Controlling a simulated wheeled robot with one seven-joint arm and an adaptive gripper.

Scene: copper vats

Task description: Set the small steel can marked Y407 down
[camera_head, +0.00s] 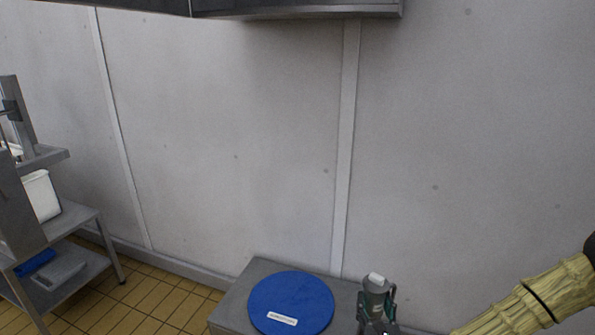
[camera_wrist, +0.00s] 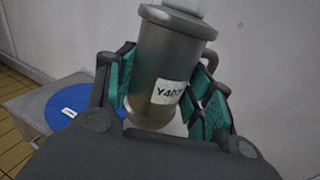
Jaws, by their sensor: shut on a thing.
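The small steel can (camera_wrist: 168,62) is held between the green-padded fingers of my gripper (camera_wrist: 165,95) in the wrist view. Its white label reads Y407, and it has a pale top. In the head view the can (camera_head: 376,287) shows at the bottom, right of the blue round mat, with my gripper (camera_head: 377,312) around it. The can looks slightly tilted in the wrist view. I cannot tell whether its base is above the grey surface or touching it. The lower part of my gripper is cut off by the frame edge.
A blue round mat (camera_head: 291,303) with a white label lies on a grey worktop (camera_head: 236,300) against the wall. The mat also shows in the wrist view (camera_wrist: 66,104). A metal shelf table (camera_head: 75,222) with a white container (camera_head: 40,195) stands at the left. A cabinet (camera_head: 300,9) hangs above.

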